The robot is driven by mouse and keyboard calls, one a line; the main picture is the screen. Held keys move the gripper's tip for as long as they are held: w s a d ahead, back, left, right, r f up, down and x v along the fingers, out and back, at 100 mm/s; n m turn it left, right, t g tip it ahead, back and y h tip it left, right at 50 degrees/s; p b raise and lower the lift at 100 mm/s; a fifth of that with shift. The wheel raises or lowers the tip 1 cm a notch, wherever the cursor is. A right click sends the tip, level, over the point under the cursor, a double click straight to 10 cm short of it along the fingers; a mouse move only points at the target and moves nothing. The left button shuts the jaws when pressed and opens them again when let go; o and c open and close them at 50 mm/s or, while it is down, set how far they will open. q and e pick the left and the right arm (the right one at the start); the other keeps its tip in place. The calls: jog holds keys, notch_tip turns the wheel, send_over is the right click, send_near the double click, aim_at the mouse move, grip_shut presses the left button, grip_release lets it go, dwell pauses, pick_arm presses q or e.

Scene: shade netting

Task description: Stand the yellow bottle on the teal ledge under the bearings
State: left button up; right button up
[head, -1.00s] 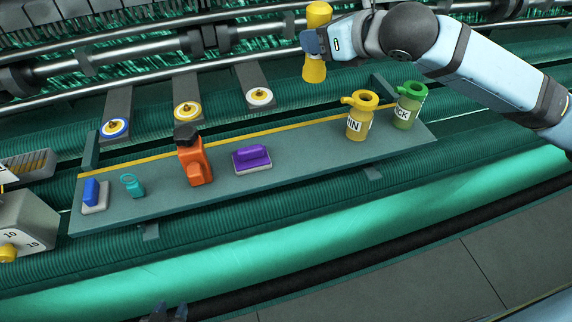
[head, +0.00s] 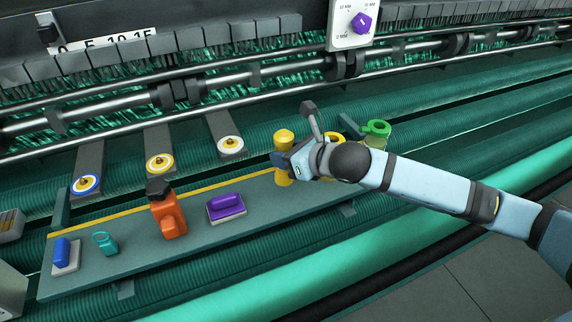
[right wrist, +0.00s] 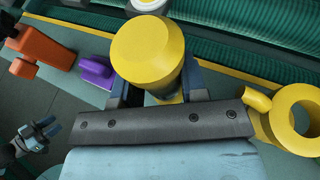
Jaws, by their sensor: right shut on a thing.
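The yellow bottle (head: 284,137) is upright in my right gripper (head: 284,161), which is shut around its middle. Its base appears at the teal ledge (head: 115,268), near the yellow stripe; I cannot tell whether it touches. The right wrist view shows the bottle's top (right wrist: 149,48) between the fingers. Three bearings, with a blue-rimmed (head: 87,184), a yellow-rimmed (head: 160,163) and a white (head: 230,146) disc, sit on grey arms behind the ledge. My left gripper (right wrist: 40,134) shows open and empty low in the right wrist view.
On the ledge stand a blue-handled block (head: 62,252), a teal ring-topped item (head: 104,243), an orange bottle (head: 167,212) and a purple-handled brush (head: 226,206).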

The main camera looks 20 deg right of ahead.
notch_tip(320, 180, down, 4)
jog(key=shift+r, duration=0.15)
pick_arm(q)
jog(key=shift+w+r, duration=0.1)
jog(key=shift+r, duration=0.15)
jog(key=shift+w, duration=0.2)
pick_arm(e)
jog(key=o, duration=1.1)
jog(key=shift+f, duration=0.2)
jog(key=shift+c, duration=0.2)
pick_arm(q)
jog(key=shift+s, duration=0.1)
